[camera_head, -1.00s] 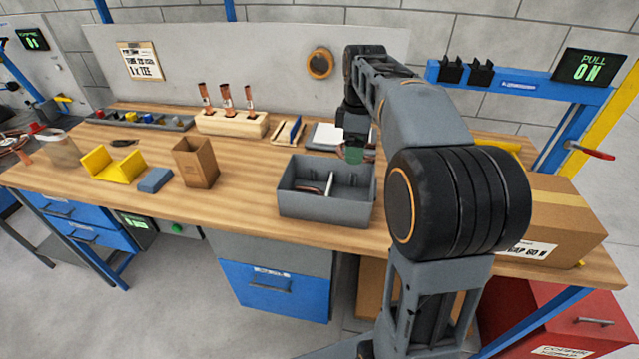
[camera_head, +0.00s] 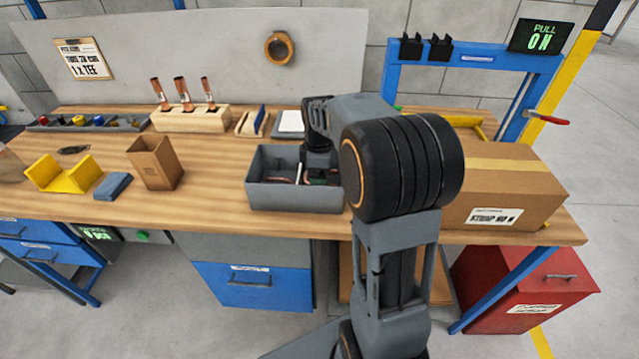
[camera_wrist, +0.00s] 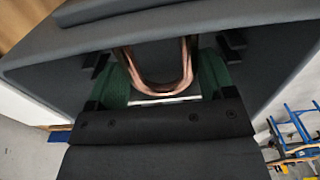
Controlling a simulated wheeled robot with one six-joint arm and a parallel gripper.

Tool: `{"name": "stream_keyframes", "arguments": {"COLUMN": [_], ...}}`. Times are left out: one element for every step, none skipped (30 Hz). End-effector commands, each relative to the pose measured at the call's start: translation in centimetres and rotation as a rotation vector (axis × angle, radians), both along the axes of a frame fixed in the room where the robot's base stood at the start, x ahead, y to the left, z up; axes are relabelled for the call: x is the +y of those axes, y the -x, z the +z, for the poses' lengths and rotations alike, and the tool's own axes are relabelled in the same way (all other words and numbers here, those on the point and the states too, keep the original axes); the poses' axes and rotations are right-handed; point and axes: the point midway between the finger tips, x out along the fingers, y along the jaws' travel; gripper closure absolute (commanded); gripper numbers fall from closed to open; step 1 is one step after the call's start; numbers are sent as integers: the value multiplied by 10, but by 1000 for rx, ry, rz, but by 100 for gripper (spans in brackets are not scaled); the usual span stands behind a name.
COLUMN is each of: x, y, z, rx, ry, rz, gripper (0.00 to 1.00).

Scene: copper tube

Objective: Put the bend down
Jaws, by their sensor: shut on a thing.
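The copper bend (camera_wrist: 158,88) is a U-shaped piece of tube. My gripper (camera_wrist: 160,72) is shut on it, with a green finger pad at each side of the U. A grey open bin (camera_head: 294,198) stands near the front edge of the bench, and its grey wall also fills the upper wrist view (camera_wrist: 70,75). In the head view my gripper (camera_head: 322,180) is down at the right part of this bin. My arm hides much of that part, so I cannot tell whether the bend touches the bin floor.
Reddish pieces (camera_head: 280,180) lie in the bin's left part. A cardboard box (camera_head: 505,190) stands right of my arm. An open brown carton (camera_head: 156,163), a blue block (camera_head: 113,186) and a yellow cradle (camera_head: 62,174) stand left, with bare wood between carton and bin.

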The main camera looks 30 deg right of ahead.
Motion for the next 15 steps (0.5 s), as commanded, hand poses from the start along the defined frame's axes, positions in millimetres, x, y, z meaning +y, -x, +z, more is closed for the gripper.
{"name": "stream_keyframes", "arguments": {"x": [0,0,0,0,0,0,0,0,0,0,0,0,0,0,0], "y": [1,1,1,0,1,1,0,0,0,0,0,0,0,0,0], "z": [-9,-14,-19,-23,-26,-30,-31,-33,-34,-35,-35,-35,-35,-35,-35], "rx": [4,4,5,4,4,3,2,2,1,1,1,1,1,1,1], "ry": [-1,-1,-2,-1,-1,-1,0,-1,0,0,0,0,0,0,0], "rz": [0,0,0,0,0,0,0,0,0,0,0,0,0,0,0], "gripper": [49,49,49,49,49,49,49,49,49,49,49,49,49,49,49]}}
